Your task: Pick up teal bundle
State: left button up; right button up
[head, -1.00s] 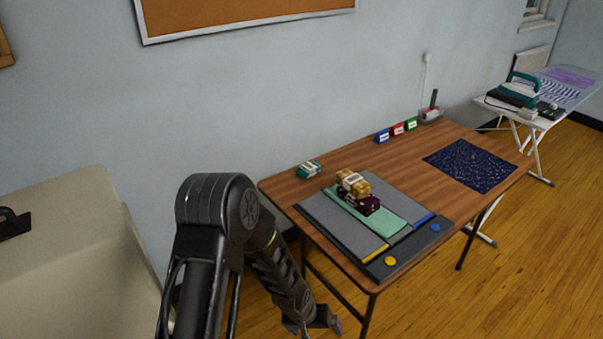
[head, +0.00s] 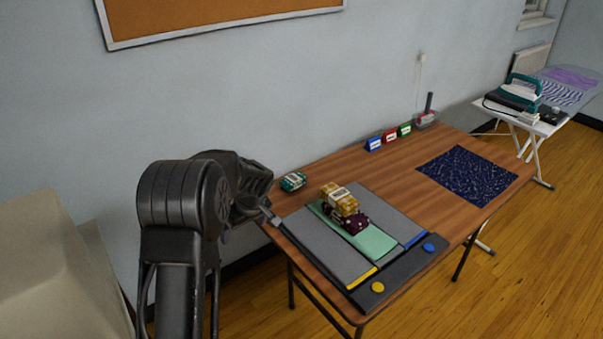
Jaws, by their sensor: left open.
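The teal bundle (head: 293,181) lies on the wooden table near its back left edge, with a pale band around it. My left gripper (head: 268,217) is at the table's left edge, in front of and to the left of the teal bundle, and apart from it. It is open and looks empty, though its fingers are small and partly hidden by my arm. My right gripper is not in the picture.
A mustard bundle (head: 339,198) and a dark maroon bundle (head: 354,221) sit on a green strip between grey panels (head: 321,246). Blue, red and green blocks (head: 389,136) stand at the back. A navy patterned cloth (head: 467,175) lies at the right.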

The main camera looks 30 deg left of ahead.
aim_at(292, 182)
jog(key=i, duration=1.1)
